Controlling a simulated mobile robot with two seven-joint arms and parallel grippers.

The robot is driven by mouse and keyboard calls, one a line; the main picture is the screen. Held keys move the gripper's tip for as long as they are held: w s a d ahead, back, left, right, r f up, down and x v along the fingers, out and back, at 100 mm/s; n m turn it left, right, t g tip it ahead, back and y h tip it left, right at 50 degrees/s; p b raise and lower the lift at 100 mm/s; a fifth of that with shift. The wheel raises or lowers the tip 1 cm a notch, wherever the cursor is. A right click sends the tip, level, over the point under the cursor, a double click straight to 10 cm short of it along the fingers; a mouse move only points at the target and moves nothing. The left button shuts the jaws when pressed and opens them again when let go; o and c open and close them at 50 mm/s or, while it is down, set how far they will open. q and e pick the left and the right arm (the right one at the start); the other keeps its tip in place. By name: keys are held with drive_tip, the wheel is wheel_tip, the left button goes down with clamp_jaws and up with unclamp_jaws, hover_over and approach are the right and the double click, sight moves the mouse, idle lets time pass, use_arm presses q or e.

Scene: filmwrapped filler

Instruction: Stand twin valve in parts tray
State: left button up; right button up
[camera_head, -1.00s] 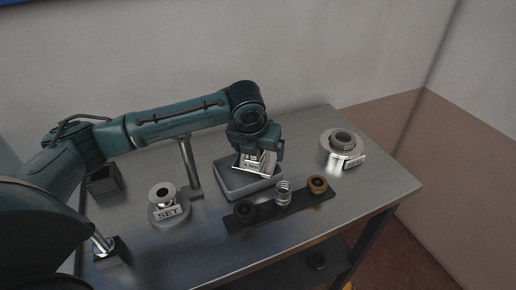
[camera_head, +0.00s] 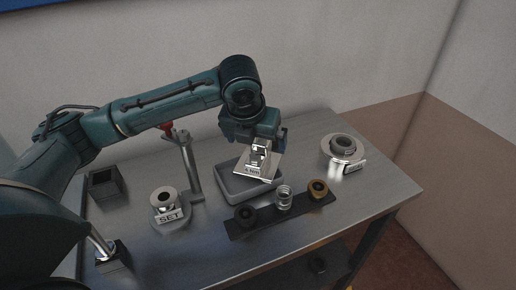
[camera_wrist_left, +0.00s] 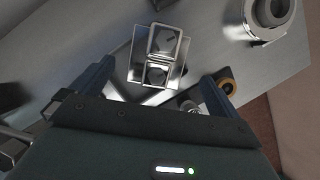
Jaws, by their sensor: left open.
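The twin valve (camera_head: 260,153) is a bright metal part with two square openings side by side. In the wrist view the twin valve (camera_wrist_left: 158,72) lies between the spread fingers, over a flat metal plate. In the head view a tilted, lettered plate (camera_head: 250,172) shows below the valve, over the parts tray. The grey rectangular parts tray (camera_head: 233,190) is on the table; its inside is mostly hidden. My left gripper (camera_head: 255,143) is open above the valve, pointing down. I cannot tell whether the valve rests on the tray floor. My right gripper is not in view.
A dark strip (camera_head: 262,224) with several rings lies before the tray. A SET stand (camera_head: 170,217) and a metal post (camera_head: 190,170) are left of it. A round metal fixture (camera_head: 343,150) stands at the right. Black boxes (camera_head: 105,187) are at the far left.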

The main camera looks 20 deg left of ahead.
use_arm(q)
drive_tip(key=v, duration=0.5)
drive_tip(key=shift+a, duration=0.1)
idle(0.3)
